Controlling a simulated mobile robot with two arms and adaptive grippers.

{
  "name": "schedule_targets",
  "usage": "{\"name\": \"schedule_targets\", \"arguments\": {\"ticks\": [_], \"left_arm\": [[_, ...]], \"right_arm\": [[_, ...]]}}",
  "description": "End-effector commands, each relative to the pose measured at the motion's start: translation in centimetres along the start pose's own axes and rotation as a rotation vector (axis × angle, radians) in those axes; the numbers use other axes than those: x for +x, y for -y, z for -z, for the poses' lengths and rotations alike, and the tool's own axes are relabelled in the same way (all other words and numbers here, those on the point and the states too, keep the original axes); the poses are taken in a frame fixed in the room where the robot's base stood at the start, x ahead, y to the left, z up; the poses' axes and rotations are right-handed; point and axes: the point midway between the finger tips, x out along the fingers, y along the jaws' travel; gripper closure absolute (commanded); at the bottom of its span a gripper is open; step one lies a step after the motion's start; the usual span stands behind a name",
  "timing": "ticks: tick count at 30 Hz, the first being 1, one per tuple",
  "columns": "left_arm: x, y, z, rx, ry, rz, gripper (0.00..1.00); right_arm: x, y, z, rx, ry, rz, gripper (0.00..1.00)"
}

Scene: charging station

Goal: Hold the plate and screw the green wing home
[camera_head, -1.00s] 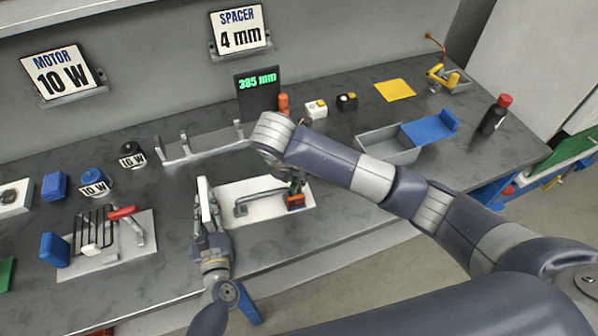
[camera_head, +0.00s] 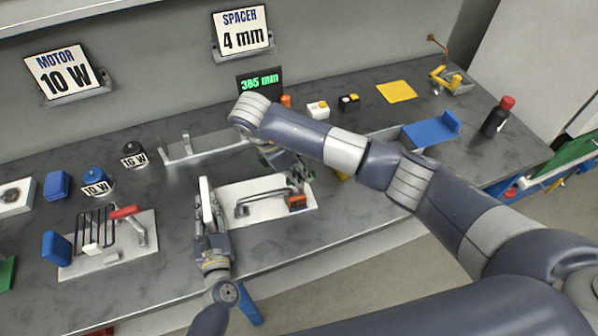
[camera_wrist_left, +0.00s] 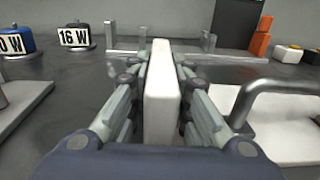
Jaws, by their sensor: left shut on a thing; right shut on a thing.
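My left gripper (camera_head: 208,215) is shut on a white plate (camera_head: 207,193) that stands upright on edge. In the left wrist view the plate (camera_wrist_left: 162,95) sits between both fingers.
A fixture with a red handle (camera_head: 123,212) and upright wires stands at left. Motors (camera_head: 95,181) and an empty grey bracket (camera_head: 205,148) are behind.

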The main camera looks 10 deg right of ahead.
Motion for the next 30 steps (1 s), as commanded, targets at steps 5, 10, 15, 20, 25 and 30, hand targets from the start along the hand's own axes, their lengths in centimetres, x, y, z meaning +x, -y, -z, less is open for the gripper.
{"name": "schedule_targets", "arguments": {"ticks": [5,10,15,20,25,30], "left_arm": [[0.0,0.02,-0.02,0.0,0.001,0.0,1.0],[0.0,0.03,-0.03,0.0,0.001,0.0,1.0],[0.0,0.04,-0.03,0.0,0.001,0.0,1.0],[0.0,0.05,-0.03,0.0,0.001,0.001,1.0],[0.0,0.05,-0.03,0.0,0.001,0.001,1.0],[0.01,0.05,-0.03,0.0,0.001,0.001,1.0]], "right_arm": [[0.02,-0.03,0.07,0.035,-0.001,0.014,1.0],[0.01,-0.04,0.07,0.045,-0.001,0.017,1.0],[0.02,-0.04,0.07,0.045,-0.001,0.017,1.0],[0.01,-0.03,0.07,0.044,-0.001,0.017,0.79],[0.01,-0.02,0.05,0.044,-0.001,0.017,0.65],[0.0,-0.02,0.04,0.044,0.0,0.018,0.65]]}}
